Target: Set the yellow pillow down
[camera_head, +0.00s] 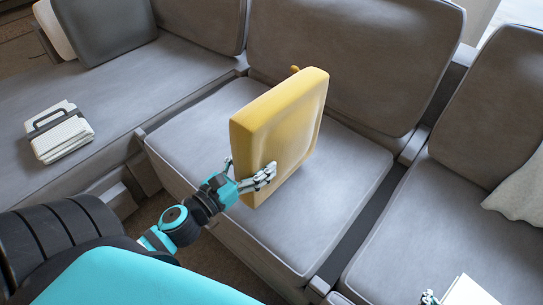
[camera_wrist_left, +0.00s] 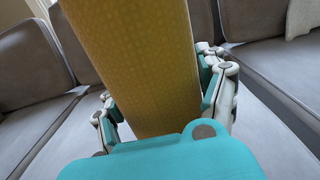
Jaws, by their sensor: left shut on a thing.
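The yellow pillow (camera_head: 285,125) stands upright on edge, slightly tilted, over the middle seat cushion (camera_head: 345,190) of the grey sofa. My left gripper (camera_head: 250,176) is shut on the pillow's lower near edge. In the left wrist view the pillow (camera_wrist_left: 145,65) fills the middle, with the fingers of my left gripper (camera_wrist_left: 163,103) on either side of it. I cannot tell whether its lower edge touches the cushion. Part of my right gripper (camera_head: 428,297) shows at the bottom right, beside a white flat thing (camera_head: 468,291); its jaws are mostly out of frame.
A white folded stack with a dark handle (camera_head: 60,132) lies on the left seat. A dark grey pillow (camera_head: 105,28) leans at the upper left. A pale pillow (camera_head: 517,190) lies at the right edge. The seat around the yellow pillow is clear; the backrest (camera_head: 350,50) rises behind it.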

